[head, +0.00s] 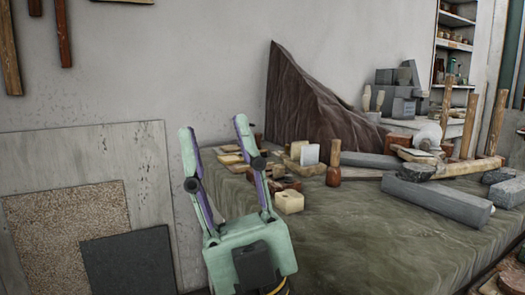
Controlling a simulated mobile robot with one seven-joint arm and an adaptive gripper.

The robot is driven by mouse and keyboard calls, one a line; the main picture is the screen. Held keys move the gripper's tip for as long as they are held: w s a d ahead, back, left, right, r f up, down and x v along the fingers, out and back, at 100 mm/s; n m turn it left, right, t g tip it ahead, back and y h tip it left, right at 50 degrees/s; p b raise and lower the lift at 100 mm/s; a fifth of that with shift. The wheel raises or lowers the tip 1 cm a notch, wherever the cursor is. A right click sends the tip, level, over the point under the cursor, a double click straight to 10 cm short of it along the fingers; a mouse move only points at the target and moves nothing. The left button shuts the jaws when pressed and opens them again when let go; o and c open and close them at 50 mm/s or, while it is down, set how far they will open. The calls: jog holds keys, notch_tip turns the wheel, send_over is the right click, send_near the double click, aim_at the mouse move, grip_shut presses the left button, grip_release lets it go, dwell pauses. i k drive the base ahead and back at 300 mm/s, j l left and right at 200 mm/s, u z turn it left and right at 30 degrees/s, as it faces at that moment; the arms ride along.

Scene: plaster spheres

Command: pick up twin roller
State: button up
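My gripper (212,126) is in the lower left middle of the head view. Its two mint-green fingers with purple inner faces stand wide apart and point up, with nothing between them. It appears in front of the left end of a bench (350,245) with a greenish cover. I cannot tell which thing is the twin roller; no piece shows clearly as one. A cluster of small blocks and tools sits just right of and behind the right finger, partly hidden by it. In it are a cream block with holes (289,201) and an upright wooden mallet (334,165).
Long grey stone blocks (436,198) and upright wooden posts (470,125) fill the bench's right side. A dark brown peaked mass (310,105) rises at the back. Flat panels (128,262) lean on the wall at left. The bench's front middle is bare.

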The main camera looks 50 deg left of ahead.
aim_at(264, 152)
jog(key=i+j+u, duration=0.1)
jog(key=j, duration=0.3)
jog(key=i+j, duration=0.1)
jog(key=j, duration=0.3)
jog(key=i+j+u, duration=0.15)
jog(key=j, duration=0.25)
jog(key=i+j+u, duration=0.1)
jog(key=j, duration=0.3)
jog(key=i+j+u, duration=0.1)
jog(key=j, duration=0.3)
jog(key=i+j, duration=0.2)
jog(key=j, duration=0.15)
jog(key=k+u, duration=0.05)
